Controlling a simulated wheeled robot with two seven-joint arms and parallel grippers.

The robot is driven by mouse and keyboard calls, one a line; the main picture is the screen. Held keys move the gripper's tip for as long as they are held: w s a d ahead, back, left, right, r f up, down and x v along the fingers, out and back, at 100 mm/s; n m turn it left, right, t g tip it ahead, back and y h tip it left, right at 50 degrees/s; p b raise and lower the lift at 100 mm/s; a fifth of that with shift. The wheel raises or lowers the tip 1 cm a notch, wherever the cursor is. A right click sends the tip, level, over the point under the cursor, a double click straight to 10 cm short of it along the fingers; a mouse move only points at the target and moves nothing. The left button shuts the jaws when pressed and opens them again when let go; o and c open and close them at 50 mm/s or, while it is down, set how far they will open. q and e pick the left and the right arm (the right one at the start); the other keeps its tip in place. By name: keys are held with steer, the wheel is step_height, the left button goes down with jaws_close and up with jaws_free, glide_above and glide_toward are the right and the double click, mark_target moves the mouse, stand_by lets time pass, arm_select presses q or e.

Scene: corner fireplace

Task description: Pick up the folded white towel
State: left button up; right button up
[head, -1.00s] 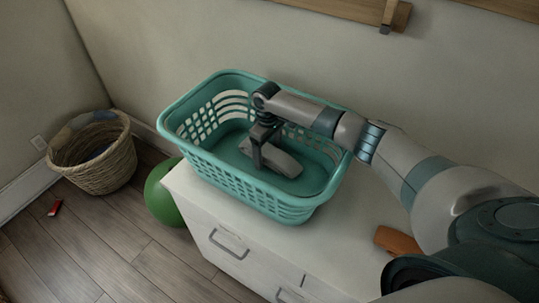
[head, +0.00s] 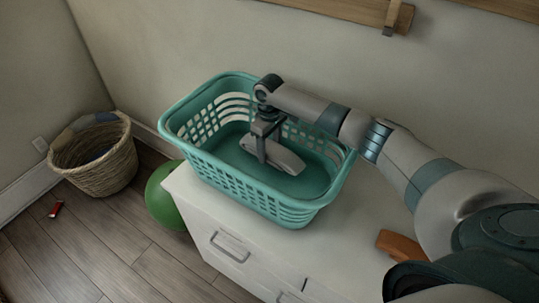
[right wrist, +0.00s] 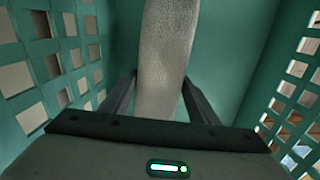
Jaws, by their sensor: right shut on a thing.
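The folded white towel (head: 285,158) looks light grey and long, and it is inside the teal laundry basket (head: 313,205). My right gripper (head: 262,158) reaches down into the basket and is shut on the towel near its left end. In the right wrist view the towel (right wrist: 168,45) runs up from between the two dark fingers (right wrist: 157,95), which press on its sides. The towel seems at or just above the basket floor; I cannot tell which. My left gripper is not in view.
The basket stands on a white drawer cabinet (head: 215,225) against the wall. An orange-brown object (head: 399,247) lies on the cabinet to the right. A wicker basket (head: 95,160), a green ball (head: 163,198) and a small red object (head: 57,208) are on the floor at left.

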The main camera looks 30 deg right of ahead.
mark_target(269, 145)
step_height(269, 145, up, 6)
steer(key=shift+r+b, duration=0.15)
steer(key=shift+b, duration=0.65)
steer(key=shift+r, duration=0.35)
